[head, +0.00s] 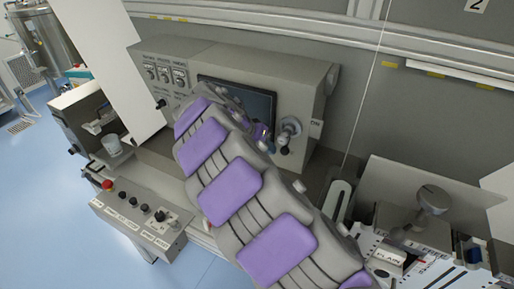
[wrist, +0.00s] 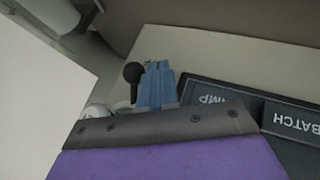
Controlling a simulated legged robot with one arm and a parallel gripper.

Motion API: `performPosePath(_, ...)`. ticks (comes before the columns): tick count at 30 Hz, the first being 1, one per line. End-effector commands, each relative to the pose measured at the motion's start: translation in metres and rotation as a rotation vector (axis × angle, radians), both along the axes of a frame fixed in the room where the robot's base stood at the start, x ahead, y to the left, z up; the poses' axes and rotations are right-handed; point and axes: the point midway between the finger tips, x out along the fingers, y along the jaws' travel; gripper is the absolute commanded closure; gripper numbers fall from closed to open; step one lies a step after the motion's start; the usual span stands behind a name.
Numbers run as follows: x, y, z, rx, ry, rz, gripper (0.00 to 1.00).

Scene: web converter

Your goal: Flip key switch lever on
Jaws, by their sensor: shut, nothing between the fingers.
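A metallic round switch with a short lever and a dark knob (head: 287,131) is on the grey machine's front, right of the screen. I take it to be the key switch lever. In the wrist view a black ball-ended lever (wrist: 132,73) stands just left of my blue gripper fingers (wrist: 158,70), very close; I cannot tell whether they touch. A pale rounded metal part shows at the lower left, partly hidden by my wrist cover. My gripper is shut and empty. In the head view my purple-padded arm hides most of it.
A dark screen (head: 240,98) sits left of the switch, partly behind my arm. A control box (head: 140,215) with a red button stands lower left. A white panel (wrist: 40,105) fills the wrist view's left side.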

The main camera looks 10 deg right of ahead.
Motion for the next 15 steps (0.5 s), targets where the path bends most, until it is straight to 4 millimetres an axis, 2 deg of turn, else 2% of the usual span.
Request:
performPosePath(5, -0.0026, -0.0062, 0.0008, 0.0, 0.002, 0.001, 1.0)
performPosePath(15, -0.0029, -0.0064, 0.0011, -0.001, 0.002, 0.001, 1.0)
